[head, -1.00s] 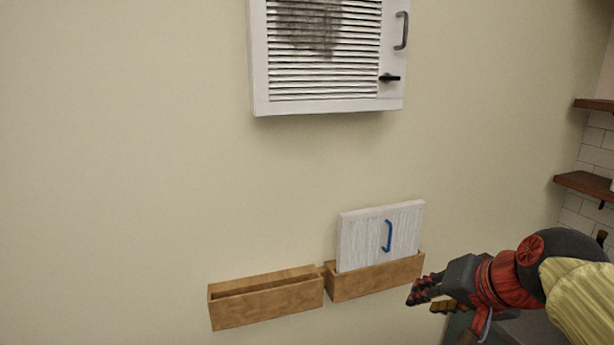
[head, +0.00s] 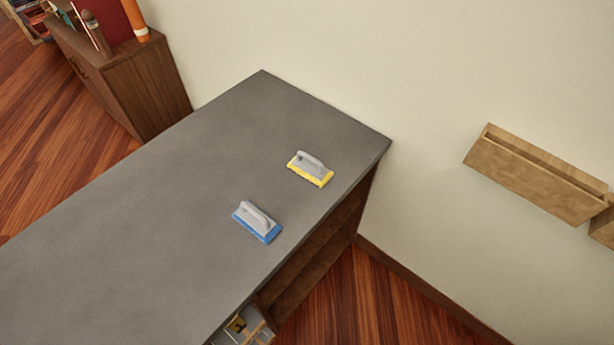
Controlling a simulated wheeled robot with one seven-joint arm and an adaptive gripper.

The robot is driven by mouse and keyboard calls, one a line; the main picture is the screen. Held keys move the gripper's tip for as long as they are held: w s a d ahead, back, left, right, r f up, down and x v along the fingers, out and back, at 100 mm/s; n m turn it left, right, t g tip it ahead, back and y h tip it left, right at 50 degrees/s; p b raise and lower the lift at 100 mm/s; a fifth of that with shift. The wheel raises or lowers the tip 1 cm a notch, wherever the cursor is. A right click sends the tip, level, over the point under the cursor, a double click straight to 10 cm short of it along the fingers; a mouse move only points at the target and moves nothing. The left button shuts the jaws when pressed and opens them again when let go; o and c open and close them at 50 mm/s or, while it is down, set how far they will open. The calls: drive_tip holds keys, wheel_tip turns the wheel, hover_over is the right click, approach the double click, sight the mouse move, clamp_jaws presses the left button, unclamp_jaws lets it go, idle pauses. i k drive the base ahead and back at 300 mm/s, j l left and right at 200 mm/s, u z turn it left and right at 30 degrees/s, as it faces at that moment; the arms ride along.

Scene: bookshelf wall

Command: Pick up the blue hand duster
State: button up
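The blue hand duster (head: 257,222) lies on the grey tabletop (head: 130,220), near its right-hand long edge. It has a grey top with a raised handle and a blue pad underneath. A like duster with a yellow pad (head: 311,169) lies a little farther back and to the right, apart from the blue one. My gripper does not show in the head view now.
A wooden wall box (head: 530,180) hangs on the pale wall at the right. A brown cabinet (head: 130,80) with books stands at the back left. Shelves (head: 320,250) sit under the tabletop. Wood floor (head: 370,300) shows at the lower right.

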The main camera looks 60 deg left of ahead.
sight(264, 228)
drive_tip(key=k+j+u, duration=0.15)
drive_tip(key=u, duration=2.45)
drive_tip(key=z, duration=1.75)
drive_tip(key=u, duration=1.75)
drive_tip(key=i+l+z, duration=0.2)
drive_tip(key=i+z, duration=0.15)
drive_tip(key=i+l+z, duration=0.1)
drive_tip(key=i+z, duration=0.2)
